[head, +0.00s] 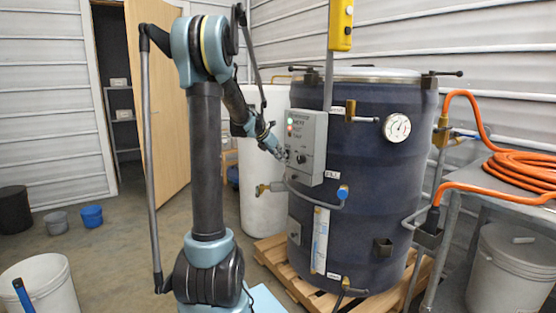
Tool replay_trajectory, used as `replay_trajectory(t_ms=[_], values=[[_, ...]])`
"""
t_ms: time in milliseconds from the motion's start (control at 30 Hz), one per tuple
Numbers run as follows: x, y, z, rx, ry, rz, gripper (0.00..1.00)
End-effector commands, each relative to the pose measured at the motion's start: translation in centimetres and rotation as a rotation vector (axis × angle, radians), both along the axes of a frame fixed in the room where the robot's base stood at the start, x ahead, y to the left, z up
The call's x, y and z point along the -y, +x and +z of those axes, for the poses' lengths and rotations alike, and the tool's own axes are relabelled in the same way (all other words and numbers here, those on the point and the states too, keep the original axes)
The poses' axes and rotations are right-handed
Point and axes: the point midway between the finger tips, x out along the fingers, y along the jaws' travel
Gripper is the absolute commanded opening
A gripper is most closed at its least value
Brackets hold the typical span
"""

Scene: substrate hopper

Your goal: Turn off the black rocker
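A grey control box (306,146) is mounted on the front left of the dark blue drum (368,180) in the head view. Small lit indicators and lettering show on the upper part of its face. A small black control (301,158) shows on the lower part of the face; it is too small to tell whether it is the rocker or how it is set. My gripper (283,154) is at the left edge of the box, close to the black control. I cannot tell whether it touches the box. Its fingers are too small to tell open from shut.
The drum stands on a wooden pallet (272,248). A yellow pendant (341,25) hangs above the box, and a pipe with a blue-ended valve (342,192) sticks out below it. A white tank (262,185) stands behind my arm. An orange hose (515,168) lies on the right bench.

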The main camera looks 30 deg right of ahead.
Motion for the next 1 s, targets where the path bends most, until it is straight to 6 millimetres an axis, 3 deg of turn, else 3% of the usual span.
replay_trajectory(t_ms=[200, 567, 667, 867, 1000], values=[[0.5, 0.0, 1.1, -0.002, -0.01, 0.0, 0.0], [0.2, 0.2, 1.2, -0.002, -0.011, 0.003, 0.0], [-0.5, 0.2, 1.3, -0.002, -0.011, 0.004, 0.0], [-3.8, 0.1, 1.5, -0.003, -0.007, 0.006, 0.0], [-5.7, -0.1, 3.4, -0.003, -0.007, 0.006, 0.0]])
